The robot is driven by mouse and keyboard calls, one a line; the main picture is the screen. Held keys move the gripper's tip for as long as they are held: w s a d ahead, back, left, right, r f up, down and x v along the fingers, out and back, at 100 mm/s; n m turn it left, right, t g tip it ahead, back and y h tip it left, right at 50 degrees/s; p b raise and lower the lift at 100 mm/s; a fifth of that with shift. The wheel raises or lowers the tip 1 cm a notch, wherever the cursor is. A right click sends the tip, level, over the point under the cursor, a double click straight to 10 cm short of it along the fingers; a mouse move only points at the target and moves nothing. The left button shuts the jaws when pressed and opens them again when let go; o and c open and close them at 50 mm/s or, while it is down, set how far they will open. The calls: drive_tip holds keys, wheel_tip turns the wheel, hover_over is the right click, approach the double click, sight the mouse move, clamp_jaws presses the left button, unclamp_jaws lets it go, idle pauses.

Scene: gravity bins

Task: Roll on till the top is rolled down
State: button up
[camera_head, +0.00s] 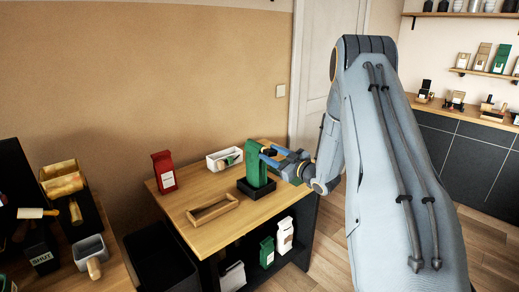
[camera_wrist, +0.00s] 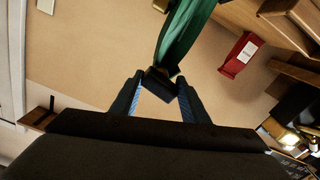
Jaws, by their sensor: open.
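A tall green bag (camera_head: 254,168) stands in a black holder (camera_head: 257,189) on the wooden table. My gripper (camera_head: 268,155) comes in from the right at the upper part of the bag, with its fingers apart. In the wrist view the green bag (camera_wrist: 185,32) reaches down from the top of the picture towards my open gripper (camera_wrist: 157,86). A dark piece shows at the bag's end between the fingertips. I cannot tell whether the fingers touch it, or how far the top is rolled.
On the table (camera_head: 188,211) are a red bag (camera_head: 163,172), a white tray (camera_head: 224,158) and an empty wooden frame (camera_head: 213,208). More bags (camera_head: 285,235) stand on the shelf below. A black bin (camera_head: 160,262) is left of the table.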

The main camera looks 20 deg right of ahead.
drive_tip(key=n+b, duration=0.2)
drive_tip(key=n, duration=0.2)
drive_tip(key=shift+f+n+b, duration=0.15)
drive_tip(key=shift+n+b, duration=0.25)
drive_tip(key=shift+n, duration=0.5)
drive_tip(key=n+b, duration=0.3)
drive_tip(key=n, duration=0.1)
drive_tip(key=shift+b, duration=0.3)
drive_tip(key=shift+n+b, duration=0.65)
drive_tip(key=shift+n, duration=0.35)
